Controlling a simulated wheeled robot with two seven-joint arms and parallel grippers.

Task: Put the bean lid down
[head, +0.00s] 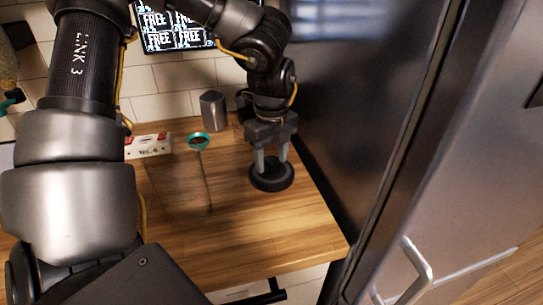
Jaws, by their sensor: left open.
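The bean lid (271,183) is a round black disc with a raised centre. It appears to lie flat on the wooden counter, near its right side. My left gripper (271,162) points down over the lid, with its two grey fingers apart on either side of the lid's raised centre. The fingers are open; whether they still touch the lid cannot be told. My right gripper is not in view.
A dark grey canister (213,111) stands at the back of the wooden counter (235,240). A small teal-rimmed cup (199,141) and a white-and-red box (148,146) are to its left. A tall dark cabinet side (345,90) borders the counter on the right. The front counter is clear.

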